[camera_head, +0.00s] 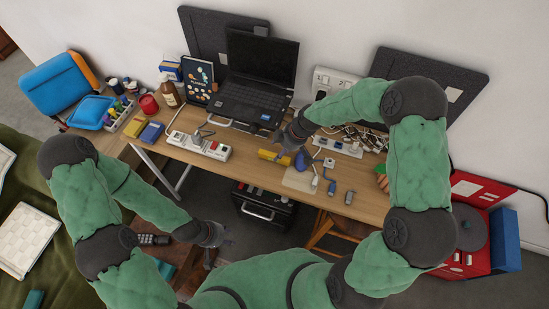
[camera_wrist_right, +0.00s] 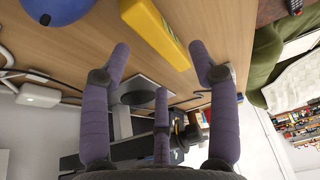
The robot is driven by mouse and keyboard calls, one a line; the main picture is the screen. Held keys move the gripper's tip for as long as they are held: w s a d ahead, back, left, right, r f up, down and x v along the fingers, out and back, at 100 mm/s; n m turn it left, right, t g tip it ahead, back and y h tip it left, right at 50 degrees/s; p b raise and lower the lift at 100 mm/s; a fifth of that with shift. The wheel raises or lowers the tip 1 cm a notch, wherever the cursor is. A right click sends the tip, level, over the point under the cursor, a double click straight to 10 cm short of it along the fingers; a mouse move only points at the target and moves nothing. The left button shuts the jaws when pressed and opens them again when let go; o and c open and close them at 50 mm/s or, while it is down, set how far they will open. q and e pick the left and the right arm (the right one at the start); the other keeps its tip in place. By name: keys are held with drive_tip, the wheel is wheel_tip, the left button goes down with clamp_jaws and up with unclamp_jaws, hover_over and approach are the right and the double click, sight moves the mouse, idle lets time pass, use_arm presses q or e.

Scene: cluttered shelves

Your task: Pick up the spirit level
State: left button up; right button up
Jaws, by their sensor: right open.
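The spirit level looks to be the yellow bar (camera_head: 268,155) lying on the wooden desk, in front of the laptop. In the right wrist view its yellow body (camera_wrist_right: 156,30) lies just past my fingertips, towards the top. My right gripper (camera_head: 288,142) is just above and beside the bar in the head view. Its purple fingers (camera_wrist_right: 160,65) are spread open with nothing between them. My left gripper (camera_head: 212,244) hangs low, in front of the desk and away from the bar; its fingers are too small to read.
The laptop (camera_head: 260,75) stands behind the bar. A white power strip (camera_head: 198,146) lies to its left. A blue round object (camera_head: 304,160) sits close on its right; it also shows in the wrist view (camera_wrist_right: 58,8). Small tools and cables crowd the desk's right side.

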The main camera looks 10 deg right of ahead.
sight(275, 154)
drive_tip(key=b+x, duration=0.1)
drive_tip(key=x, duration=0.3)
drive_tip(key=shift+a, duration=0.1)
drive_tip(key=shift+r, duration=0.1)
drive_tip(key=shift+c, duration=0.3)
clamp_jaws()
